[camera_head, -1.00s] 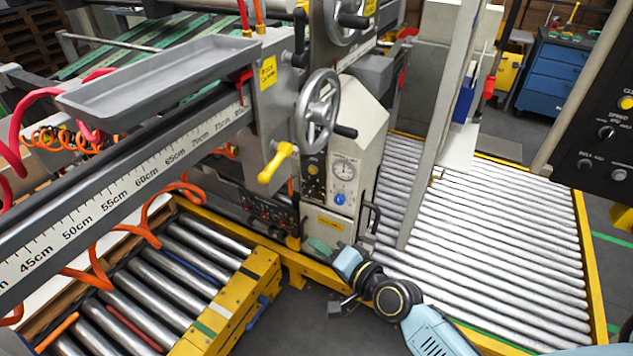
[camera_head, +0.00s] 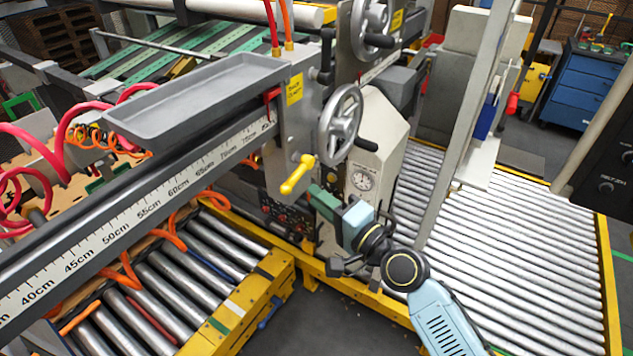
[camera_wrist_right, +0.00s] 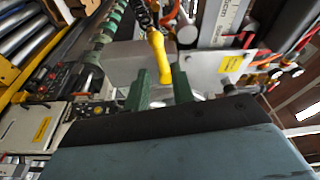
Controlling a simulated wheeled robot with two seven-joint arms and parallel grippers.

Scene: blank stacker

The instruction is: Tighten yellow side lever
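The yellow side lever (camera_head: 297,176) sticks out down and to the left from the grey machine plate, below the handwheel. It also shows in the right wrist view (camera_wrist_right: 158,56), with its lower end between my two green fingertips. My right gripper (camera_head: 316,192) is just right of and below the lever in the head view. In the right wrist view its fingers (camera_wrist_right: 160,74) are apart, one on each side of the lever's end. I cannot tell whether either finger touches it. My left gripper is not in view.
The silver handwheel (camera_head: 340,124) with a black handle is close above the lever. A ruler beam (camera_head: 130,215) and grey tray (camera_head: 210,98) lie to the left. A gauge panel (camera_head: 363,180) is behind my right gripper. Roller beds (camera_head: 530,235) lie to the right and lower left.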

